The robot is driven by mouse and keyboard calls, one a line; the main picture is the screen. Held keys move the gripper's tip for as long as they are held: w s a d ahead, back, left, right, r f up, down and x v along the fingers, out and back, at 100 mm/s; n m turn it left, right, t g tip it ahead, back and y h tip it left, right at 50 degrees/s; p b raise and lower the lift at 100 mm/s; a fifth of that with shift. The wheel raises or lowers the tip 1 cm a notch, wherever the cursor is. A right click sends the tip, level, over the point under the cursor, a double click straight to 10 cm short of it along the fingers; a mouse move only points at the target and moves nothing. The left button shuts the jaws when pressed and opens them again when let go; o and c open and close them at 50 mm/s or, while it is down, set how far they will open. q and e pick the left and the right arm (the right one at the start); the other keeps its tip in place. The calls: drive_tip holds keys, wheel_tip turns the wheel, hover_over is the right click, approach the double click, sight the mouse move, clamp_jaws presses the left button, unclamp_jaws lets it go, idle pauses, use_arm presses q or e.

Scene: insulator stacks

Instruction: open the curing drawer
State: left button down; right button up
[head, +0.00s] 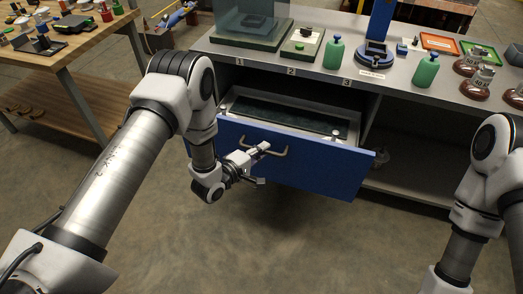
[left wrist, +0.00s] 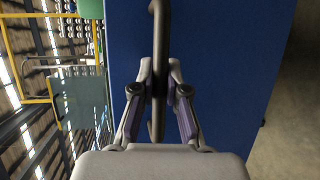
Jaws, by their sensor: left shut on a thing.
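The curing drawer (head: 307,164) has a blue front and stands pulled out from under the grey bench. Its inside shows behind the front, with a dark panel in a light frame. Its bar handle (head: 283,152) is on the blue front, left of the middle. My left gripper (head: 262,150) is at the handle. In the left wrist view the fingers of my left gripper (left wrist: 160,75) are closed around the handle (left wrist: 160,35), against the blue drawer front (left wrist: 225,80). My right arm shows at the right edge of the head view, but its gripper is out of view.
The grey bench (head: 310,68) bears two green bottles (head: 334,52), a blue device (head: 374,52), and brown insulator pieces (head: 474,92). A wooden table (head: 80,48) with small parts stands at the left. The floor (head: 270,250) before the drawer is clear.

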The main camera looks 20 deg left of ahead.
use_arm(q)
drive_tip(key=shift+s, duration=0.15)
drive_tip(key=c, duration=1.2)
unclamp_jaws()
drive_tip(key=v, duration=1.2)
